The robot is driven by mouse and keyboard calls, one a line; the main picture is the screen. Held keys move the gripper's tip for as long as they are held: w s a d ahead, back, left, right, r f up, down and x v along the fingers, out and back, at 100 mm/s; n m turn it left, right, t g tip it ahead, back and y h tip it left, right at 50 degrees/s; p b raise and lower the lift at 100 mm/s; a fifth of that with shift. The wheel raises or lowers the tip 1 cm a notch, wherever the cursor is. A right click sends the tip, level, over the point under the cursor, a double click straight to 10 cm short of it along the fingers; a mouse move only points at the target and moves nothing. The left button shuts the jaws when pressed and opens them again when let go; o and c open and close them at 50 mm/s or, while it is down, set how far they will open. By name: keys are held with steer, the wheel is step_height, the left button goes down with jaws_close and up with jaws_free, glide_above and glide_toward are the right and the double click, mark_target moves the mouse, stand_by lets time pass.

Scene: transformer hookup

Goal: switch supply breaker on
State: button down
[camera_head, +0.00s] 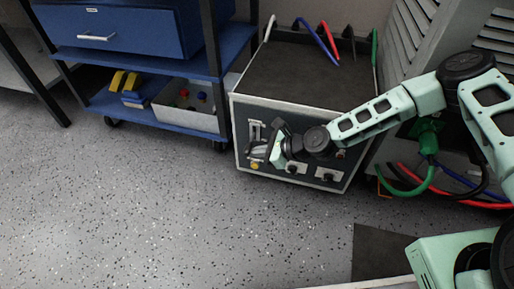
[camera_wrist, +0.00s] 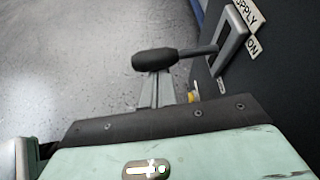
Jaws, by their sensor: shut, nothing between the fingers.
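The supply breaker is a lever with a black grip (camera_wrist: 165,58) on a grey stem, coming out of a metal slotted frame (camera_wrist: 232,42) on the dark panel. A "SUPPLY" label (camera_wrist: 247,14) and an "ON" label (camera_wrist: 252,47) sit beside the frame. In the head view the frame (camera_head: 254,130) is at the left of the cabinet's front. My gripper (camera_wrist: 158,82) is shut and empty, its fingertips right at the grip and partly hidden by it; I cannot tell whether they touch. In the head view my gripper (camera_head: 256,150) is in front of the panel's left side.
The grey cabinet (camera_head: 290,178) has more controls low on its front, and coloured cables (camera_head: 316,42) on top. Cables (camera_head: 425,185) hang at the right. The speckled floor in front is clear.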

step_height(320, 180, up, 2)
steer(key=p, duration=0.2)
steer(key=shift+r+m+g+p, duration=0.25)
steer(key=shift+m+g+p, duration=0.05)
steer(key=shift+m, duration=0.1)
steer(key=shift+w+r+p, duration=0.1)
steer(key=shift+r+p, duration=0.45)
steer(key=shift+p, duration=0.6)
steer(key=shift+w+d+r+p, duration=0.15)
steer(key=shift+r+p, duration=0.15)
steer(key=shift+p, duration=0.3)
steer(key=shift+w+r, duration=0.2)
steer(key=shift+r, duration=0.05)
steer(key=p, duration=0.6)
glide_toward(248, 146)
steer(key=w+v, duration=0.1)
steer(key=v, duration=0.9)
steer(key=shift+s+d+r, duration=0.2)
steer(key=shift+d+r, duration=0.05)
steer(key=shift+d, duration=0.25)
